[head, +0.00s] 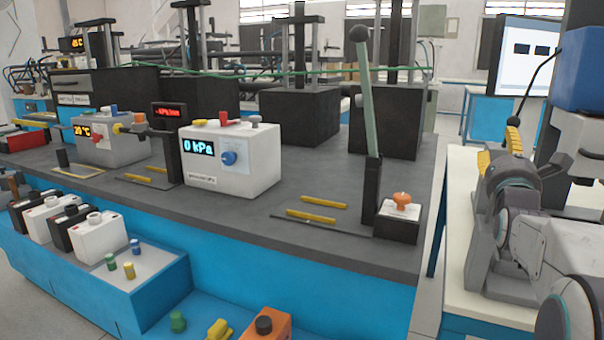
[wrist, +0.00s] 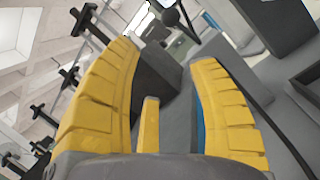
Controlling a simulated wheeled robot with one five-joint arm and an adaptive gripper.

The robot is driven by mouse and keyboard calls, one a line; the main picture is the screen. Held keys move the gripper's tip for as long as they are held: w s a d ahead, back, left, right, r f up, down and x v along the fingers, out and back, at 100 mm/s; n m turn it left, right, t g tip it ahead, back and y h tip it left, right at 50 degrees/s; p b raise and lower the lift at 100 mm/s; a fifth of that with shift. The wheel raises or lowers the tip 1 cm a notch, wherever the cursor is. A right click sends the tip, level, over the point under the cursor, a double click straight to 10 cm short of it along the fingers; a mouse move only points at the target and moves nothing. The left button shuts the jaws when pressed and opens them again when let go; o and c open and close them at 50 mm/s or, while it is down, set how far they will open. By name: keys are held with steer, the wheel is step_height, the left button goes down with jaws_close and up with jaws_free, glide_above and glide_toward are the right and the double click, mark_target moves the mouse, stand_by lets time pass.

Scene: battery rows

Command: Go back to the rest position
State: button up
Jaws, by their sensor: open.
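My gripper (head: 513,136) is at the right of the head view, above my folded arm, with its yellow ribbed fingers partly hidden. In the wrist view, my gripper (wrist: 164,55) has its yellow fingers spread wide apart and holds nothing. A shorter yellow piece shows between them. The lever (head: 366,100) with a dark ball knob stands upright on the grey bench to the left of my gripper, apart from it. A dark round knob (wrist: 170,17) shows beyond the fingers in the wrist view.
The grey bench (head: 340,240) carries a white box reading 0 kPa (head: 230,165) and an orange button (head: 402,199) on a pedestal. Battery-like blocks (head: 100,236) stand on the blue ledge at lower left. A monitor (head: 528,55) stands at upper right.

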steer(key=s+a+r+m+g+y+p, duration=0.1)
steer(key=s+a+m+g+y+p, duration=0.2)
steer(key=s+a+m+p, duration=0.4)
steer(key=s+a+r+m+g+y+p, duration=0.1)
steer(key=s+a+m+g+y+p, duration=0.3)
steer(key=a+p, duration=0.45)
steer(key=s+a+m+g+p, duration=0.2)
steer(key=s+a+m+p, duration=0.1)
steer(key=s, duration=0.5)
steer(key=s+a+m+g+y+p, duration=0.1)
steer(key=s+a+m+g+p, duration=0.2)
steer(key=s+m+p, duration=0.2)
steer(key=s+a+f+m+g+p, duration=0.1)
steer(key=s+a+m+g+p, duration=0.2)
steer(key=s, duration=0.8)
steer(key=shift+s+a+m+y+p, duration=0.35)
steer(key=shift+m+p, duration=0.75)
steer(key=shift+p, duration=1)
steer(key=shift+d, duration=0.1)
